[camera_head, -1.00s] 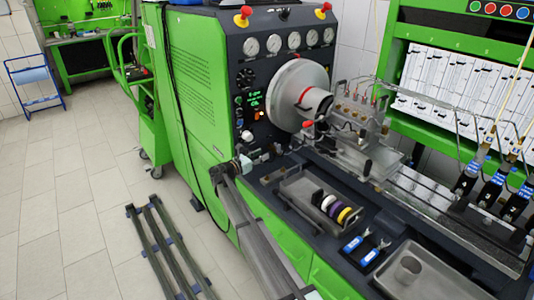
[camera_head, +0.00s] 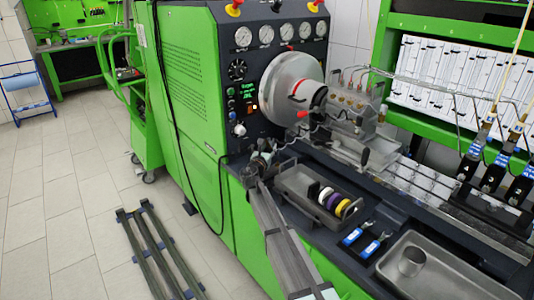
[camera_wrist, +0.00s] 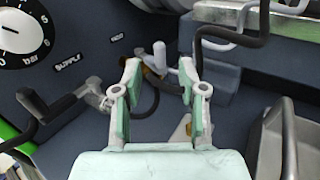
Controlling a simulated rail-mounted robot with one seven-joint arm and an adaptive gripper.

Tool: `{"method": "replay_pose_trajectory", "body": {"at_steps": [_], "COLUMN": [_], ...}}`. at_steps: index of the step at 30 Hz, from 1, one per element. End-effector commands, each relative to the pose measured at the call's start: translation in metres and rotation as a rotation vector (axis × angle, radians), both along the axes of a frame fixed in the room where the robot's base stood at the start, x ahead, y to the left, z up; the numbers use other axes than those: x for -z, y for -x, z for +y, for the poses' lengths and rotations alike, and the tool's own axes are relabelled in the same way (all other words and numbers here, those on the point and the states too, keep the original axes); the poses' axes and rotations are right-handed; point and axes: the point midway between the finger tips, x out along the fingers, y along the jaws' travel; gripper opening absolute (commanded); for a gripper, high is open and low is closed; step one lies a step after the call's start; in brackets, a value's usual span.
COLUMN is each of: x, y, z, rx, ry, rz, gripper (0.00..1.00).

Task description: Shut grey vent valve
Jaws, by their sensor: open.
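The grey vent valve handle (camera_wrist: 187,70) shows in the wrist view as a short, light grey lever, upright and slightly tilted. Beside it is a brass fitting (camera_wrist: 157,62) on the dark panel, below and right of a small label. My gripper (camera_wrist: 159,78) is open and empty, with its pale green fingers pointing at the panel. In the head view my gripper (camera_head: 258,166) is small and dark at the panel's lower edge, and the valve cannot be made out there.
A black-handled lever (camera_wrist: 58,105) is left of my gripper, under the SUPPLY label. Grey pipes and a black hose run at upper right. A metal tray (camera_head: 300,192) with several coloured rings lies right of my gripper.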

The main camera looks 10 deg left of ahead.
Motion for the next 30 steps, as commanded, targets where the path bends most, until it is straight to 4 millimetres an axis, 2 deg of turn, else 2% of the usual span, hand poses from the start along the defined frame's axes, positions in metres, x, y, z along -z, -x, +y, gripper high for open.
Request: {"method": "replay_pose_trajectory", "body": {"at_steps": [1, 3, 10, 24, 30], "x": [0.006, 0.005, 0.007, 0.006, 0.007], "y": [0.004, 0.004, 0.001, -0.059, -0.069], "z": [-0.01, -0.016, -0.012, -0.014, -0.016], "rx": [-0.031, -0.069, -0.122, -0.12, -0.12], "ry": [0.002, 0.007, 0.006, 0.006, 0.006], "rz": [-0.001, 0.0, 0.01, 0.01, 0.01], "gripper": [0.41, 0.41, 0.41, 0.41, 0.41]}}
